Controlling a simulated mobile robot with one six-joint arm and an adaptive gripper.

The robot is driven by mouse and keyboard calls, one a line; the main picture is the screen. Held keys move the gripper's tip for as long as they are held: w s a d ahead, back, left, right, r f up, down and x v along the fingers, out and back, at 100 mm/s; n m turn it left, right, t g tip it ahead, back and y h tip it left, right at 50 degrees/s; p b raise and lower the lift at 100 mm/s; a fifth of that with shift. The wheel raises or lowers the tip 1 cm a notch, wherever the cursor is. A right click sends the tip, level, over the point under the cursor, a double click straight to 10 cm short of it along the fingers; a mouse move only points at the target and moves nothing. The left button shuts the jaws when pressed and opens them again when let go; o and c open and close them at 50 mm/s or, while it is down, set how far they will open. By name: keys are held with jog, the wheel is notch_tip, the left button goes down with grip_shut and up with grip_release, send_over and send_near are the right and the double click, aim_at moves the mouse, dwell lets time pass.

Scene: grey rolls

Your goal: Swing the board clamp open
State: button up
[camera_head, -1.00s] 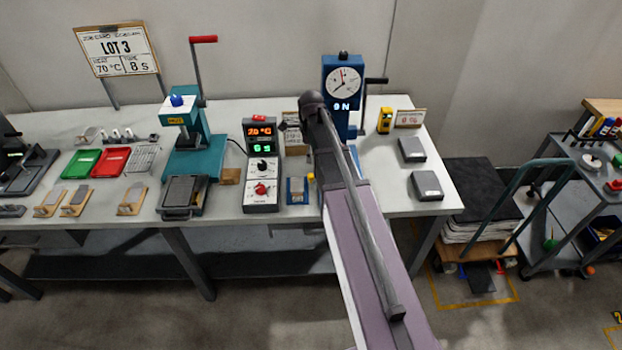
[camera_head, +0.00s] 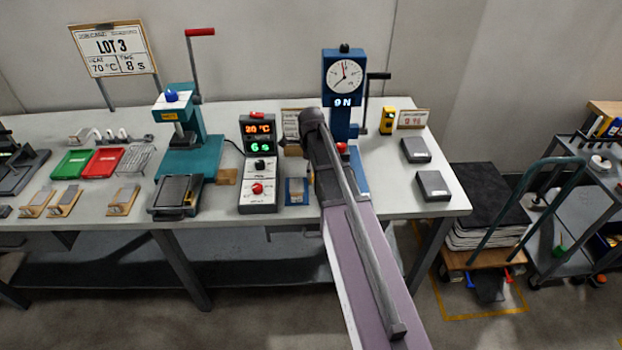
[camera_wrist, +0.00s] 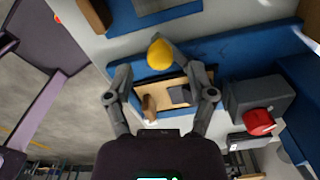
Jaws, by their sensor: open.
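In the wrist view a yellow knob (camera_wrist: 160,54) sits on a dark lever at the blue base (camera_wrist: 235,45), which I take to be the board clamp. A wooden board (camera_wrist: 140,90) with a small grey pad (camera_wrist: 180,95) lies just below the knob in the picture. My gripper (camera_wrist: 160,80) is open, its fingers spread on either side of the board and knob, with nothing held. Whether a finger touches the clamp, I cannot tell. In the head view my arm hides the gripper and most of the clamp; part of the blue base (camera_head: 362,185) shows.
A grey block with a red knob (camera_wrist: 258,121) stands close to the right finger. The blue gauge stand (camera_head: 343,75) with a crank rises behind my arm. A control box (camera_head: 258,165) stands left of it, and two grey blocks (camera_head: 433,186) lie to the right.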

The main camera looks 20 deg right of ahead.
jog(key=shift+f+b, duration=0.85)
jog(key=shift+f, duration=0.3)
grip_shut()
